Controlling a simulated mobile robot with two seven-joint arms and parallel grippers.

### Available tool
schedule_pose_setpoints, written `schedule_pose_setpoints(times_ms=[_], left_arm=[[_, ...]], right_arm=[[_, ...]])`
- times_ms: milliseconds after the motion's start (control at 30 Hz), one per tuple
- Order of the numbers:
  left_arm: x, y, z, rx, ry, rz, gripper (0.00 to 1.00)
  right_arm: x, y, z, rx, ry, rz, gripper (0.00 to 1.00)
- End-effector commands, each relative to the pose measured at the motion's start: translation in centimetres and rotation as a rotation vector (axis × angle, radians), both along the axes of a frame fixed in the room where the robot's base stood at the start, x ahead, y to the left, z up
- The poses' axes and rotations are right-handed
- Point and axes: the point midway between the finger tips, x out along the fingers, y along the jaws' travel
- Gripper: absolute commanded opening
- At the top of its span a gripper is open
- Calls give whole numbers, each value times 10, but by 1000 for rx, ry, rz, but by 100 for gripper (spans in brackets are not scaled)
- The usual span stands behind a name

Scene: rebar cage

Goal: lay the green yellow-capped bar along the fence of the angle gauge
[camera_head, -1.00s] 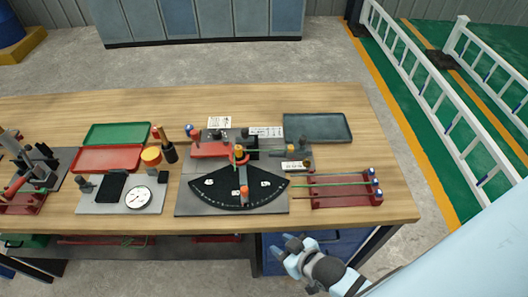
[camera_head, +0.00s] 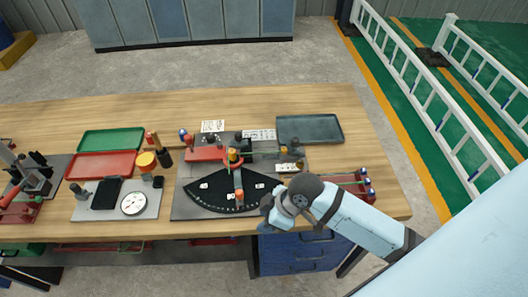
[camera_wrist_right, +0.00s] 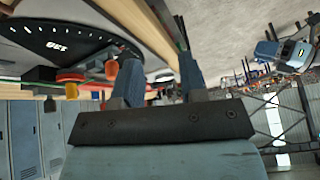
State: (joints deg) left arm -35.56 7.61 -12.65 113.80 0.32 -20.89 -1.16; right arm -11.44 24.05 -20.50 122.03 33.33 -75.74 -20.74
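The angle gauge (camera_head: 222,207) is a black fan-shaped plate on a grey base, with an orange-knobbed arm (camera_head: 238,185). A thin green bar (camera_head: 265,153) lies across its back part, near a yellow end or knob (camera_head: 283,150); I cannot tell whether this is the yellow-capped bar. My right gripper (camera_head: 268,207) is over the gauge's front right corner in the head view. In the right wrist view the gripper (camera_wrist_right: 158,82) is open, with nothing seen between its fingers; the gauge plate (camera_wrist_right: 60,40) shows upper left. My left gripper is not in view.
A red rack (camera_head: 352,183) with blue-ended holders stands right of the gauge, partly hidden by my right arm. A dark tray (camera_head: 310,129) lies behind. Left are a red tray (camera_head: 100,165), a green tray (camera_head: 110,140) and a dial plate (camera_head: 150,207).

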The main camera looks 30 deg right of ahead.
Motion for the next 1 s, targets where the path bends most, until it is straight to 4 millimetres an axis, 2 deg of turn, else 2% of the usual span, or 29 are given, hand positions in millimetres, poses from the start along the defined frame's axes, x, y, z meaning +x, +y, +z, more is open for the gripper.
schedule_pose_setpoints(times_ms=[33,167,267,400,500,600,767,1000], left_arm=[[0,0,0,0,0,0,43],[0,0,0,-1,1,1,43],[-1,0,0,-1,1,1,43],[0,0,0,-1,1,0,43],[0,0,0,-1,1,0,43],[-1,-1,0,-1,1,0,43],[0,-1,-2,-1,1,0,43],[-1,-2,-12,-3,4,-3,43]], right_arm=[[17,-4,-5,3,-11,65,38],[61,-24,-18,44,-30,219,38],[102,-58,-20,70,-51,280,38],[158,-121,-9,94,-98,279,38],[187,-162,4,101,-135,249,38],[204,-187,14,105,-162,225,38],[212,-196,15,109,-177,212,38],[219,-180,-6,111,-177,212,38]])
